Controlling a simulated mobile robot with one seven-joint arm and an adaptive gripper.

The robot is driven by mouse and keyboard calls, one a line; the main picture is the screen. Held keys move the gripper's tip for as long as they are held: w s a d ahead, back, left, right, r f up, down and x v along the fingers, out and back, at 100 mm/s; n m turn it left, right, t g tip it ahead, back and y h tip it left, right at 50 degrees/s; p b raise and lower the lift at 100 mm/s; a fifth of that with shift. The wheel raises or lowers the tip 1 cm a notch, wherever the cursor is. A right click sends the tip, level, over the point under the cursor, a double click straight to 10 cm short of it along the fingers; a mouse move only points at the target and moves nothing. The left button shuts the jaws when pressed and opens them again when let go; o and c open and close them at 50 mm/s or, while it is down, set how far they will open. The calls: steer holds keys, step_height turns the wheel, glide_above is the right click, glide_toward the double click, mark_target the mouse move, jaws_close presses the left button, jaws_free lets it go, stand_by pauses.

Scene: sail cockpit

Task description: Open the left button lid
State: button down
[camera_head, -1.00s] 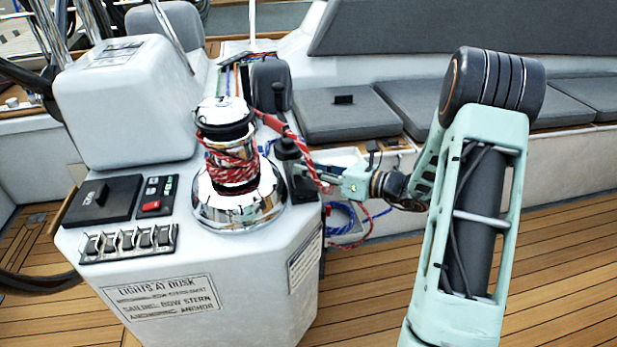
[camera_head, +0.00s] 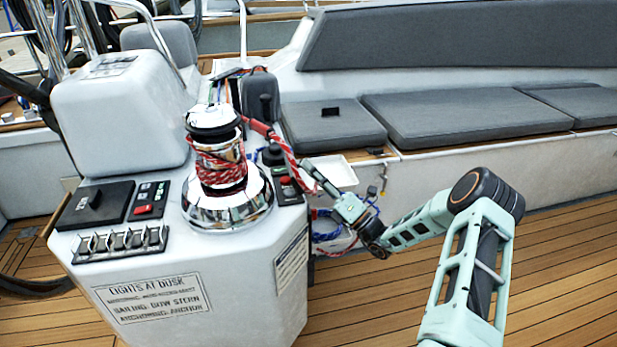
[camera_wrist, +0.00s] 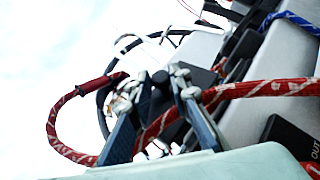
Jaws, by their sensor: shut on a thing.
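A small black button panel (camera_head: 291,193) with a red button (camera_head: 286,180) sits at the console's right edge, beside the chrome winch. A black round cap (camera_head: 272,155) stands just behind it; I cannot tell which part is the left lid or how far it is open. My gripper (camera_head: 312,168) is right of the panel, close to the red rope (camera_head: 283,150). In the wrist view my gripper (camera_wrist: 161,92) has its fingers closed around a dark thing (camera_wrist: 159,84). The red rope (camera_wrist: 260,89) crosses behind and between the fingers. A black plate marked "OUT" (camera_wrist: 290,139) is at the right.
The chrome winch (camera_head: 228,202) with rope wound on it is left of the panel. Grey seat cushions (camera_head: 465,118) lie behind. The wooden deck (camera_head: 560,255) is open at right.

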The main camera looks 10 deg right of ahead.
steer(key=shift+d+f+m+t+h+b, duration=0.35)
steer(key=shift+m+t+h, duration=1.05)
steer(key=shift+m, duration=0.75)
steer(key=shift+d+f+m+t+h+b, duration=0.4)
steer(key=shift+m+t+h, duration=1.05)
steer(key=shift+m, duration=0.75)
steer(key=shift+d+f+m+t+h+b, duration=0.2)
steer(key=shift+d+f+m+t+h, duration=0.25)
steer(key=shift+m+t+h, duration=1.35)
steer(key=shift+m+g, duration=0.35)
steer(key=shift+m, duration=0.2)
steer(key=c, duration=1.8)
jaws_free()
steer(key=shift+y, duration=0.35)
steer(key=v, duration=1.2)
steer(key=shift+s, duration=0.15)
steer(key=shift+a+r, duration=0.1)
steer(key=shift+r, duration=0.05)
